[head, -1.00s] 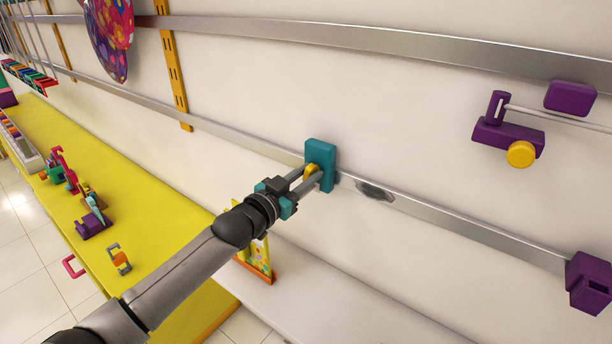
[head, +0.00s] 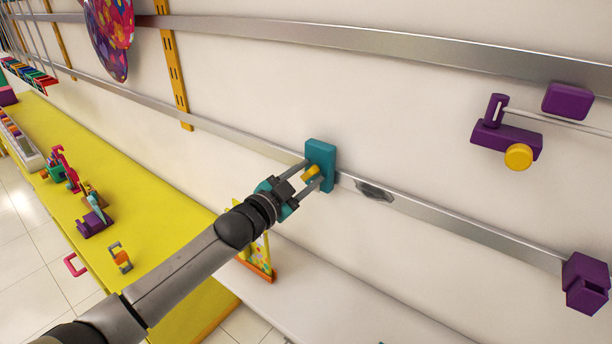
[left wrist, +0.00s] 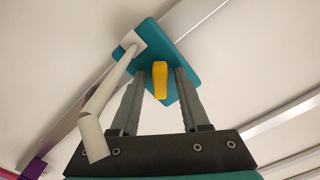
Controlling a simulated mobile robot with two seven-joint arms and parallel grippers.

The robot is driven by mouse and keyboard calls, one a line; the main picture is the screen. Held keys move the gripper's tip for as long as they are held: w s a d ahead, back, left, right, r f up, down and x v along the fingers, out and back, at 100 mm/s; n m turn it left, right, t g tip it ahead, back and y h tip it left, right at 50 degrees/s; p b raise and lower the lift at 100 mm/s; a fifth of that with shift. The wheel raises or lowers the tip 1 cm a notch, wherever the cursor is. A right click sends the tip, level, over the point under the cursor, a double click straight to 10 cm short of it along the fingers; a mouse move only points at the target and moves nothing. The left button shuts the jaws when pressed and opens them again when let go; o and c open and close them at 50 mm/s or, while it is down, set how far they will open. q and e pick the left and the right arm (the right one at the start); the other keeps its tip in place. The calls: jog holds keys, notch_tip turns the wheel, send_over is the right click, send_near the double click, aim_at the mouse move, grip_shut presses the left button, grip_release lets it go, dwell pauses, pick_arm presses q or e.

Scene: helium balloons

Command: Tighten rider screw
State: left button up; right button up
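The teal rider (head: 320,152) sits on the lower metal rail on the wall. Its yellow screw (head: 311,173) sticks out from its front face. In the left wrist view the rider (left wrist: 172,50) shows as a teal plate across the rail, with the yellow screw (left wrist: 160,80) upright in the middle. My left gripper (head: 313,174) is open, with one finger on each side of the screw and visible gaps between. The fingers (left wrist: 160,90) reach close to the rider's face. A white rod (left wrist: 112,88) extends from the rider's left part. My right gripper is out of view.
A purple bracket with a yellow knob (head: 518,157) and a purple block (head: 586,283) are at the right. The yellow bench (head: 140,232) with several clamps is below left. A palette-shaped balloon (head: 110,40) hangs upper left. The wall around the rider is mostly clear.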

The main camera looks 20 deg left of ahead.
aim_at(306, 176)
pick_arm(q)
jog(key=shift+o, duration=0.3)
jog(key=p+v, duration=0.2)
jog(key=shift+s+a+r, duration=0.1)
jog(key=shift+s, duration=0.15)
jog(key=shift+s+a, duration=0.1)
jog(key=shift+s, duration=0.1)
jog(key=p+v, duration=0.4)
jog(key=v, duration=0.2)
jog(key=shift+s, duration=0.1)
jog(key=shift+s+a, duration=0.2)
jog(key=shift+s, duration=0.2)
